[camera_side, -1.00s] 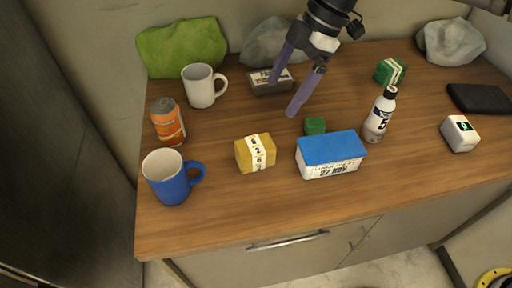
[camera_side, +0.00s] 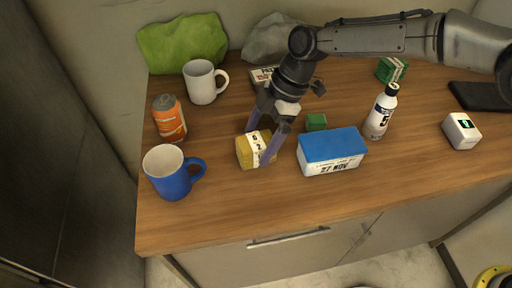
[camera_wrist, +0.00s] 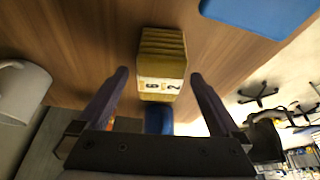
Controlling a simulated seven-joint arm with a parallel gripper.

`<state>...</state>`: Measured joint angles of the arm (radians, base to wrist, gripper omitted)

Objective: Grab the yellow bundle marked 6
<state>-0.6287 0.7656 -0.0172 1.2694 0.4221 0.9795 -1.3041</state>
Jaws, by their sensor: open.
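The yellow bundle (camera_side: 246,152) lies on the wooden counter, with a white band printed with black digits around it. In the wrist view the bundle (camera_wrist: 162,50) lies ahead between the fingers, its band showing a 2 and another digit that may be a 6. My gripper (camera_side: 259,147) is open, its two purple fingers reaching down at the bundle. One finger passes in front of the bundle's right side in the side view. In the wrist view the gripper (camera_wrist: 158,75) has a finger on each side, with gaps to the bundle.
A blue mug (camera_side: 171,172), an orange can (camera_side: 168,119) and a white mug (camera_side: 203,82) stand to the left. A white bottle (camera_side: 381,112) stands farther right. The counter in front is clear.

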